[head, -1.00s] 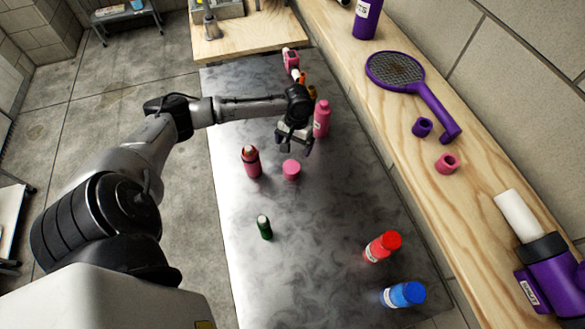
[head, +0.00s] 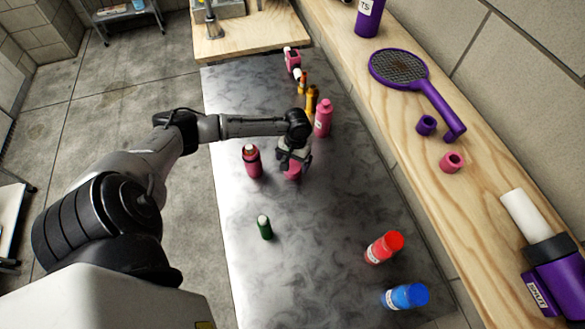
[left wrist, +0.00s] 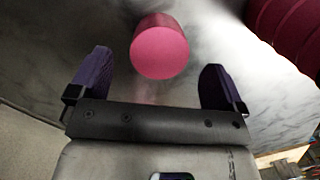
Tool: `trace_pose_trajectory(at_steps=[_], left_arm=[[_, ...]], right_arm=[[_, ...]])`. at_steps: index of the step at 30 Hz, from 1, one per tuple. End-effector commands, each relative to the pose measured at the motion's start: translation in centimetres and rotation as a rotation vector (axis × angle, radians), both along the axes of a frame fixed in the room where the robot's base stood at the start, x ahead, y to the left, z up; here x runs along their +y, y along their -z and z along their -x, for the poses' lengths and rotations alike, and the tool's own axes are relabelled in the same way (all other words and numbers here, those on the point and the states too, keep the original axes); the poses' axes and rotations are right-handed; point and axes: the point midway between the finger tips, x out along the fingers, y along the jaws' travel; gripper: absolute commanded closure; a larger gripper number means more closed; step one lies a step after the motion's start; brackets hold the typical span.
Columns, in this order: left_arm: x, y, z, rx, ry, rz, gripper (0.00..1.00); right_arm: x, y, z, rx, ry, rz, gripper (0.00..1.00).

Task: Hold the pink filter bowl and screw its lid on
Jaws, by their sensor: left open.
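A short pink cylinder, which looks like the lid (head: 291,176), stands on the metal table, its top partly covered by my left gripper (head: 293,163) in the head view. In the left wrist view the lid (left wrist: 160,52) shows as a round pink face just beyond and between the two purple-padded fingers, which are apart and empty. The pink filter bowl (head: 253,165) stands upright and open to the left of the lid, with something pale in its mouth. Part of it shows at the upper right of the left wrist view (left wrist: 288,30). My right gripper is not in view.
A small green bottle (head: 265,227) stands nearer. Red (head: 382,248) and blue (head: 404,296) bottles are at the near right. A tall pink bottle (head: 323,120) and orange bottles (head: 311,101) stand behind my gripper. A wooden shelf (head: 400,130) runs along the right. The table's centre is clear.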

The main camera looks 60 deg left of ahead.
Motion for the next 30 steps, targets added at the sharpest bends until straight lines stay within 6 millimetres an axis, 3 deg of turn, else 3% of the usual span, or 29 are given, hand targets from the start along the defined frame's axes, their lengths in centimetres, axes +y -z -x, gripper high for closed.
trace_pose_trajectory(at_steps=[13, 24, 30], left_arm=[[-0.1, 0.5, 0.1, 0.001, 0.0, 0.001, 0.04], [-0.4, 4.7, 0.6, 0.001, 0.0, 0.0, 0.04], [-0.4, 5.2, 0.7, 0.0, 0.0, -0.001, 0.04]], right_arm=[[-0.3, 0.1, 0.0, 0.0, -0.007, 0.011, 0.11], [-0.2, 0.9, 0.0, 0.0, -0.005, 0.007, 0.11], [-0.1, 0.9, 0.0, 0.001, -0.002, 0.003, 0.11]])
